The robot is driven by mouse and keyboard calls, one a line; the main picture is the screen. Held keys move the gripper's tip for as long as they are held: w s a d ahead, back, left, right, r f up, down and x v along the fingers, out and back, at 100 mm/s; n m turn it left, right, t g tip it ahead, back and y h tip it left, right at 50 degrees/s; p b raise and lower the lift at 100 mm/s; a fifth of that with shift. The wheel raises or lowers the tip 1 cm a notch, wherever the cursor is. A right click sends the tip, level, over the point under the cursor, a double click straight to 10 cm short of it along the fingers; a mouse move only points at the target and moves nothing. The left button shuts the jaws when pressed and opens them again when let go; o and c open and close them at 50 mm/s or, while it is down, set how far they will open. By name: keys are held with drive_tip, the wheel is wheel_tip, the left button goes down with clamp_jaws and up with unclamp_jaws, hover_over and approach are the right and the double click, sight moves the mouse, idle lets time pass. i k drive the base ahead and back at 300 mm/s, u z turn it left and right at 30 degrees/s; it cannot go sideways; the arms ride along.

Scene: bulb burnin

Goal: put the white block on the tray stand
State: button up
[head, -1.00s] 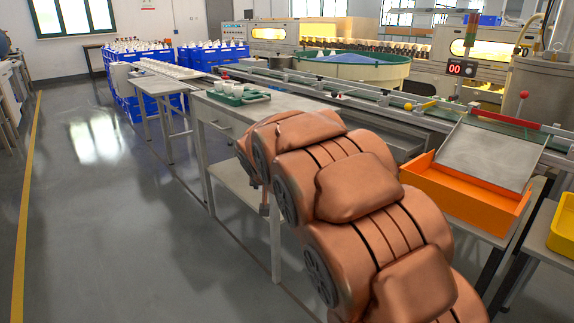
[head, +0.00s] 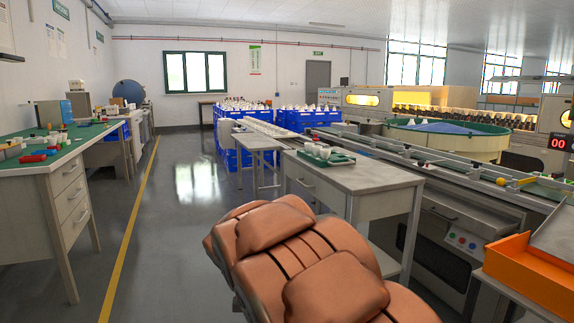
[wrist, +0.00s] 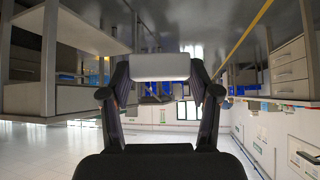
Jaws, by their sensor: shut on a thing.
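The white block (wrist: 161,67) shows in the wrist view, held across the fingertips of my gripper (wrist: 160,77). The fingers press on its two ends, and it is clear of any surface there. In the head view my arm hides the gripper and the block. A green tray (head: 342,159) with small white cups lies on a grey workbench (head: 372,180) beyond my arm. I cannot tell for certain which thing is the tray stand.
A green-topped bench (head: 60,160) with small items stands at the left. Blue crates (head: 232,150) stand at the back. An orange bin (head: 528,278) is at the right edge. Open floor with a yellow line (head: 136,222) lies between the left bench and the grey workbench.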

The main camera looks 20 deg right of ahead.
sight(379, 176)
drive_tip(key=u, duration=0.8)
drive_tip(key=i, duration=2.75)
drive_tip(key=z, duration=3.05)
